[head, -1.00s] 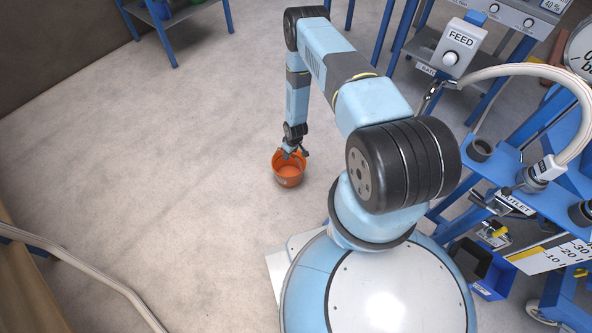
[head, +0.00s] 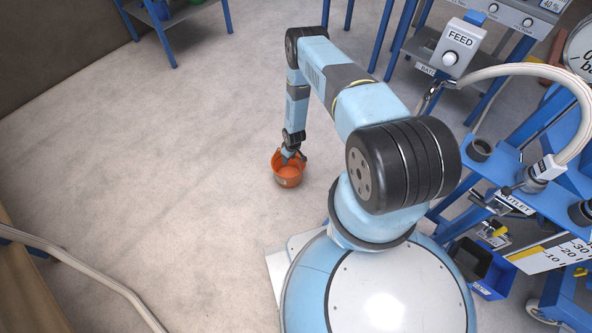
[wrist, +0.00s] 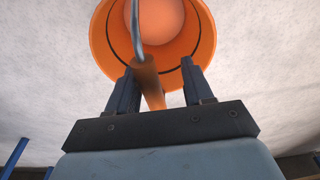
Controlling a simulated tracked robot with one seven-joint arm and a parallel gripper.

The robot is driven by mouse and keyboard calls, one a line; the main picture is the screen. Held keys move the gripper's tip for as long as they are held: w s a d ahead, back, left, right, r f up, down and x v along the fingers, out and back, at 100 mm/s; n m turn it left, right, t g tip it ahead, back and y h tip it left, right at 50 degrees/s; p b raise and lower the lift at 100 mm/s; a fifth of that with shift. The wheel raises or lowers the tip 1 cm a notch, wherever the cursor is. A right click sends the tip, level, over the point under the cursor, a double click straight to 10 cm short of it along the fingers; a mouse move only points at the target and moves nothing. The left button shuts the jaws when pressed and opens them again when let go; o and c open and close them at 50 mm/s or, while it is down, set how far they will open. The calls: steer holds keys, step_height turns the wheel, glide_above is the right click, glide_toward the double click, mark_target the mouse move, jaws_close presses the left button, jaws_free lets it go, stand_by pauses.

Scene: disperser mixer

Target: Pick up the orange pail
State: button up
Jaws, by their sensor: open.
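The orange pail (head: 288,175) stands on the grey floor, left of my base in the head view. In the wrist view the pail (wrist: 190,22) fills the top middle, and I look into its opening. Its wire bail has an orange-brown grip (wrist: 148,80), which lies between my two fingers. My gripper (wrist: 162,78) is open, with a finger on each side of the grip. In the head view my gripper (head: 293,158) is at the pail's rim. Whether a finger touches the grip is not clear.
A blue frame with a FEED knob box (head: 455,46) and a pale hose (head: 540,70) stands at the right. A hose (head: 85,265) crosses the lower left. A blue shelf (head: 165,22) is at the back left. The floor around the pail is clear.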

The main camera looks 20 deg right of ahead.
steer(key=shift+f, duration=0.25)
stand_by(0.4)
jaws_close()
stand_by(0.4)
